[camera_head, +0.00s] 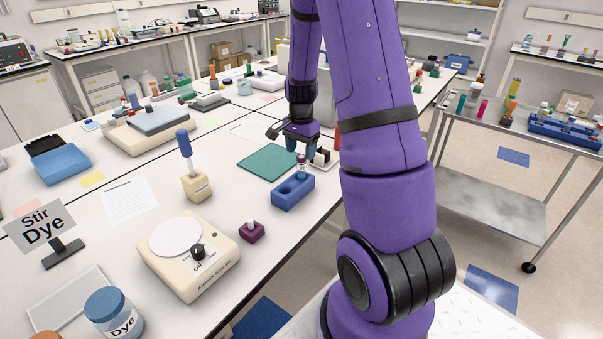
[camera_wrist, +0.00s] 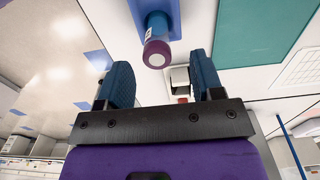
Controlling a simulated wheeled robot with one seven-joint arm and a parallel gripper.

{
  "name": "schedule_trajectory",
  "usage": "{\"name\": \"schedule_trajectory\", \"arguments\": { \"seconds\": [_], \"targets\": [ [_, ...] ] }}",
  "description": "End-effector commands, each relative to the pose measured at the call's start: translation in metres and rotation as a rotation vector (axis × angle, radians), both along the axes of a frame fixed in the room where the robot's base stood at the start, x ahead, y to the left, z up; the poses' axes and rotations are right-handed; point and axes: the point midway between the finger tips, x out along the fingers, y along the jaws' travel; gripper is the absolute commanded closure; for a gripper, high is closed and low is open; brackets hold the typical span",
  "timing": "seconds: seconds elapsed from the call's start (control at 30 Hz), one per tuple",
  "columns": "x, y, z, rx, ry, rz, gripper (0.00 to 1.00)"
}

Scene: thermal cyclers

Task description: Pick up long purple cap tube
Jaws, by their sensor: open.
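The long purple cap tube (camera_head: 301,168) stands upright in a blue rack (camera_head: 293,194) near the table's right edge. In the wrist view the tube's purple cap (camera_wrist: 157,53) has a pale top and lies between and just past the fingertips, apart from both fingers. My gripper (camera_head: 302,150) is above and behind the rack, close to the cap. In the wrist view my gripper (camera_wrist: 162,72) is open and empty, with one blue finger on each side. The lower part of the tube is hidden in the rack.
A green mat (camera_head: 267,162) lies left of the gripper. A small purple block (camera_head: 251,232) and a cream stirrer (camera_head: 187,258) stand nearer the front. A blue-topped tool in a beige holder (camera_head: 195,186) stands left of the rack. A metal cart (camera_head: 490,120) is at right.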

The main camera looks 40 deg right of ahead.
Motion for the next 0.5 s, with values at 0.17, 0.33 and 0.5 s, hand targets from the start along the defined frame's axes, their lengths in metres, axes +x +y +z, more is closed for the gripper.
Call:
{"name": "schedule_trajectory", "arguments": {
  "seconds": [0.17, 0.33, 0.5],
  "targets": [
    [-0.001, 0.000, -0.010, 0.000, 0.000, 0.000, 0.39],
    [-0.003, 0.001, -0.032, 0.003, 0.003, 0.000, 0.39],
    [-0.003, 0.000, -0.052, 0.001, 0.000, 0.000, 0.39]
  ]
}}
